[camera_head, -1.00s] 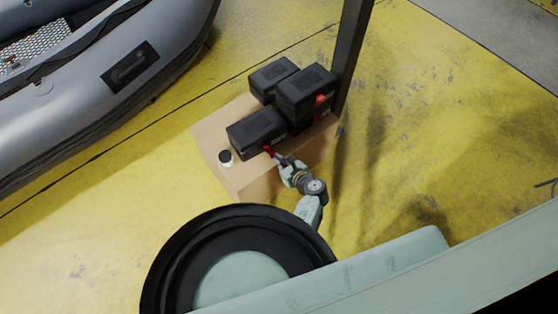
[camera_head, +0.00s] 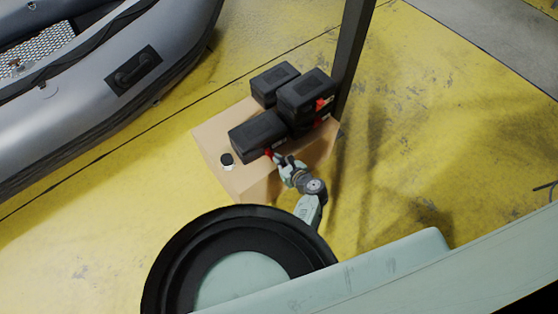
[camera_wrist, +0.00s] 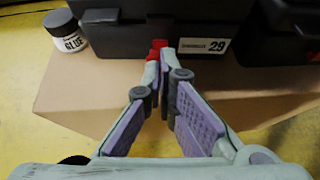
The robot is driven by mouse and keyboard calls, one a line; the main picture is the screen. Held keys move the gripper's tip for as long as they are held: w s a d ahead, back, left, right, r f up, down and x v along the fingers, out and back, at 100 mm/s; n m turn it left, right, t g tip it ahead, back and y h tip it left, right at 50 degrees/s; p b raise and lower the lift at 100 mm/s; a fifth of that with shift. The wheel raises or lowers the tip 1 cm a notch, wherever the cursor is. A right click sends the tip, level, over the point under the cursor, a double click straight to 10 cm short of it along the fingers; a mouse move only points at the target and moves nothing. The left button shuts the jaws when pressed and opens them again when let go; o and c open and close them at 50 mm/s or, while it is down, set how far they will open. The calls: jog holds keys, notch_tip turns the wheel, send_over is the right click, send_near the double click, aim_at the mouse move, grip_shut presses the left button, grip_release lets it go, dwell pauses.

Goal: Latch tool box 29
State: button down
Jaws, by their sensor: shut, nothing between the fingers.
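Tool box 29 (camera_head: 258,135) is a black case at the front of a cardboard box top in the head view. In the wrist view its dark front (camera_wrist: 138,40) carries a white label reading 29 (camera_wrist: 204,46). A red latch (camera_wrist: 158,44) shows at the front of the case, just beyond my fingertips. My gripper (camera_wrist: 160,56) is shut and empty, its tips at or very close to the red latch; I cannot tell if they touch. The fingertips partly hide the latch.
Other black tool boxes (camera_head: 306,92) are stacked behind and to the right. A glue jar (camera_wrist: 64,32) stands left of the case on the cardboard box (camera_head: 212,135). A dark post (camera_head: 353,50) rises behind right. A grey inflatable boat (camera_head: 110,85) lies upper left.

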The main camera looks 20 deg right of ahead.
jog(key=shift+w+a+r+p, duration=0.1)
jog(key=shift+w+r+p, duration=0.2)
jog(key=shift+r+p, duration=0.15)
jog(key=shift+r, duration=0.1)
jog(key=shift+w+a+r+p, duration=0.1)
jog(key=shift+w+r+p, duration=0.2)
jog(key=shift+w, duration=0.05)
jog(key=shift+w, duration=0.15)
dwell(0.4)
jog(key=shift+w+a+r, duration=0.1)
jog(key=shift+w+a, duration=0.05)
jog(key=shift+w, duration=0.25)
dwell(0.3)
